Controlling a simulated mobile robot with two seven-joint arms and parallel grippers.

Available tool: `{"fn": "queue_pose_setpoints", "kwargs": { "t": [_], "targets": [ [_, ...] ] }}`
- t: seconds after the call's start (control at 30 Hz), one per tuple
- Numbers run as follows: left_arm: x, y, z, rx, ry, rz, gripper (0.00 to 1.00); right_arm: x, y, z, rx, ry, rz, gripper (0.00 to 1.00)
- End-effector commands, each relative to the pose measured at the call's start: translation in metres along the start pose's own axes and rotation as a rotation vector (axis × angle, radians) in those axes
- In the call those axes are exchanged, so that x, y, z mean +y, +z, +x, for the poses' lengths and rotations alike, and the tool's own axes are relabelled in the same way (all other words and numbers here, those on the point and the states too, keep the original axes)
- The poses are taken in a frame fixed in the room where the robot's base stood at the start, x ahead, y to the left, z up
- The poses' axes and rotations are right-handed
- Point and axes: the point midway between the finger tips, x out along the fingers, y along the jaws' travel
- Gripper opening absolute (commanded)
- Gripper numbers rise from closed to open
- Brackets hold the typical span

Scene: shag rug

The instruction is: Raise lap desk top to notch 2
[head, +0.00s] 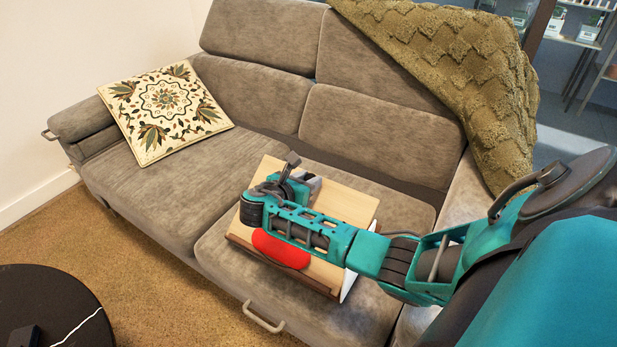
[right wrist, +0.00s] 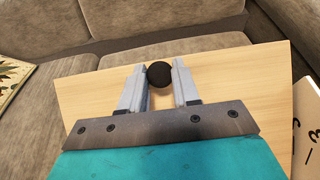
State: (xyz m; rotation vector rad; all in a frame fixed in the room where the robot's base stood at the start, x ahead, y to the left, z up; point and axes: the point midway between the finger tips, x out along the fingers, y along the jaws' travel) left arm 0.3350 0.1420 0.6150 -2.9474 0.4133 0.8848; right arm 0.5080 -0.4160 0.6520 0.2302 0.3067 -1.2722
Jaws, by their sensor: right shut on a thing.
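The lap desk's pale wooden top (head: 345,204) lies on the right sofa seat and looks tilted, with a brown strip along its front edge. It also fills the middle of the right wrist view (right wrist: 235,90). A white side panel (right wrist: 308,125) with dark marks, one like a 3, shows at its right side. A round black knob (right wrist: 159,73) is at the top's far edge. My right gripper (right wrist: 160,80) is shut on the knob, one finger on each side. In the head view, my right arm hides the knob and part of the top. My left gripper is out of view.
A red oval thing (head: 281,249) shows at the desk's front part, partly behind my arm. A patterned cushion (head: 165,112) lies on the left seat. An olive blanket (head: 450,75) drapes over the sofa's right back. A round black table (head: 50,310) stands front left.

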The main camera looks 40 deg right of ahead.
Motion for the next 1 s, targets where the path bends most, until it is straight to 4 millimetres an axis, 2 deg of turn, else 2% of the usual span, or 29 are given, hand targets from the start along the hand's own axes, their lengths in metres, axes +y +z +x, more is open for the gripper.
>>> {"fn": "queue_pose_setpoints", "kwargs": {
  "t": [0.03,0.1,0.4,0.43,0.6,0.67,1.0],
  "targets": [
    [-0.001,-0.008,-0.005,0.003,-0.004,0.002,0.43,-0.001,0.005,-0.005,-0.013,-0.002,-0.005,0.0],
    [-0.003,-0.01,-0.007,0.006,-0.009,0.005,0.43,-0.001,0.005,-0.009,-0.03,-0.001,-0.004,0.0],
    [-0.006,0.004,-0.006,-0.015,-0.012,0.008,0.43,-0.001,0.003,-0.009,-0.04,0.0,-0.001,0.0],
    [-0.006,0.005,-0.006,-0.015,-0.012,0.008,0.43,-0.001,0.003,-0.009,-0.04,0.0,-0.001,0.33],
    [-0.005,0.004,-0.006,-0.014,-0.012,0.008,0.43,-0.001,0.003,-0.009,-0.04,0.0,-0.001,0.49],
    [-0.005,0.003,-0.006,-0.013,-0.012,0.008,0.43,0.0,0.003,-0.009,-0.04,0.001,-0.001,0.55],
    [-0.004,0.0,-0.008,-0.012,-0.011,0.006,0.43,0.0,0.004,-0.015,-0.039,0.003,-0.001,0.55]
  ]
}}
